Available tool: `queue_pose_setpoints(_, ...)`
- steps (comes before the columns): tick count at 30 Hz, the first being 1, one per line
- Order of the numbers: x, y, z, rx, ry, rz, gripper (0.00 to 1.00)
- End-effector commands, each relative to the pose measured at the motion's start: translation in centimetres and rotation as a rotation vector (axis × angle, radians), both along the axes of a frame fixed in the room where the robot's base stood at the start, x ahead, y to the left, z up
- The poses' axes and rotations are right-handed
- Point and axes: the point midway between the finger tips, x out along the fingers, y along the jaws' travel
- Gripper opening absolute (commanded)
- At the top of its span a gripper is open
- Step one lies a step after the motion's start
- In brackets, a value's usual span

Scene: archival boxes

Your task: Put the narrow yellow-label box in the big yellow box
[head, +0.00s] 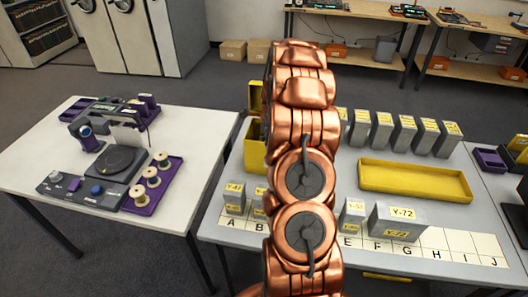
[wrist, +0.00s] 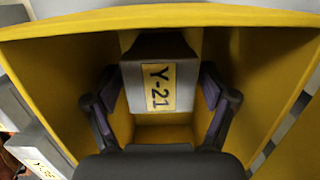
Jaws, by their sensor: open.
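The narrow grey box with the yellow label Y-21 (wrist: 158,85) is inside the big yellow box (wrist: 70,75) in the wrist view. My gripper (wrist: 160,90) reaches into the yellow box with its fingers apart, one on each side of the Y-21 box. A small gap seems to show at each finger. Whether the Y-21 box rests on the bottom is hard to tell. In the head view the big yellow box (head: 256,155) is partly hidden behind my copper arm, and my gripper and the Y-21 box are hidden.
On the grey table are a lettered strip (head: 460,243) with several grey boxes, including the wide Y-72 box (head: 398,222), a shallow yellow tray (head: 414,180), and a back row of grey boxes (head: 405,133). A white table (head: 70,135) with a device stands left.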

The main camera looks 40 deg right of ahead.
Motion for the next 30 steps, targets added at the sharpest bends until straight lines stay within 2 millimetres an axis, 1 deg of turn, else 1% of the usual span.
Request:
queue_pose_setpoints(6,-0.3,-0.6,4.2,-0.008,-0.009,-0.001,0.83)
queue_pose_setpoints(12,-0.8,-0.7,7.0,-0.003,-0.003,-0.001,0.83)
queue_pose_setpoints(15,-0.9,-0.8,8.0,-0.002,-0.002,0.0,0.83)
queue_pose_setpoints(18,-1.0,-0.8,8.6,-0.003,-0.004,-0.001,0.83)
queue_pose_setpoints(23,-1.0,-0.7,8.9,-0.003,-0.002,0.004,0.83)
queue_pose_setpoints(26,-1.0,0.3,9.3,-0.005,-0.002,0.043,0.83)
queue_pose_setpoints(29,-1.1,2.7,10.1,-0.009,0.0,0.141,0.83)
queue_pose_setpoints(30,-1.2,4.0,10.5,-0.012,0.0,0.199,0.83)
